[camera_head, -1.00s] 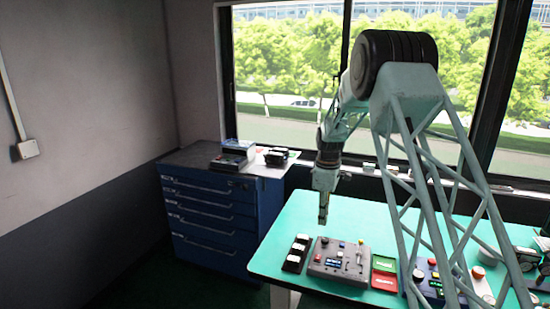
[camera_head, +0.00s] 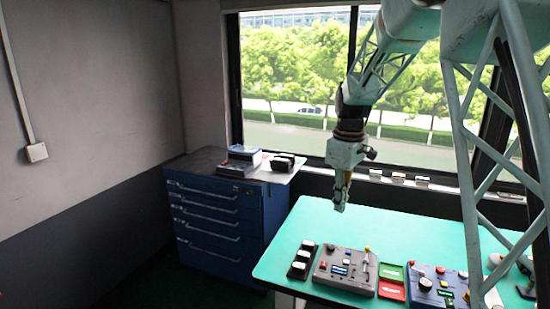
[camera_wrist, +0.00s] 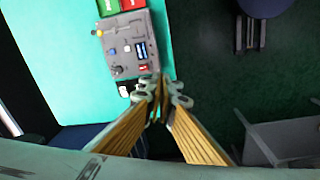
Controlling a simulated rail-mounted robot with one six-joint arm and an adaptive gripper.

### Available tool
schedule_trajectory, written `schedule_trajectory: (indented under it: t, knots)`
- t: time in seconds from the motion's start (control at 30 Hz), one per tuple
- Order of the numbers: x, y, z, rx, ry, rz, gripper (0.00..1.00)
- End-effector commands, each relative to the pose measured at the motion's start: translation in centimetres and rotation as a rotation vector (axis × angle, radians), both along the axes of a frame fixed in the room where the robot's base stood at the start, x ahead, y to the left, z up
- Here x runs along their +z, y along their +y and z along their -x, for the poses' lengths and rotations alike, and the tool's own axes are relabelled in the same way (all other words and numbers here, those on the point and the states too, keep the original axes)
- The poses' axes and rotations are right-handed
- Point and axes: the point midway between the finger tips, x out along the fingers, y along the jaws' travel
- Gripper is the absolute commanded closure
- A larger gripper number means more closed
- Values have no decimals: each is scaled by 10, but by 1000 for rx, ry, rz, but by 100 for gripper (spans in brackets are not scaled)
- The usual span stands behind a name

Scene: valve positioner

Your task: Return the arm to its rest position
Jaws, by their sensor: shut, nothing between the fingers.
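My gripper (camera_head: 340,203) hangs from my arm above the green table (camera_head: 400,225), pointing down, with clear space between its tips and the table. Its fingers are shut and hold nothing. In the wrist view the gripper (camera_wrist: 160,92) shows its yellow-sided fingers meeting near the table's edge. The grey control box (camera_head: 345,270) with a small screen, knobs and a lever stands on the table below the gripper; it also shows in the wrist view (camera_wrist: 128,48). My arm partly hides the right side of the table.
A black strip with white blocks (camera_head: 302,260) lies left of the grey box. Green and red trays (camera_head: 391,272) and a blue control box (camera_head: 436,285) are to its right. A blue drawer cabinet (camera_head: 222,217) stands left, with stacked items (camera_head: 240,160) on top. Windows are behind.

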Motion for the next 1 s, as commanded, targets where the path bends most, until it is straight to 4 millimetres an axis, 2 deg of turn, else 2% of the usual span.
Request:
schedule_trajectory:
  t: [0.1,0.5,1.0]
  knots:
    - [17,0,18,-31,-11,-3,100]
    - [65,0,80,-140,-43,-16,100]
    - [109,0,164,-276,-82,-37,100]
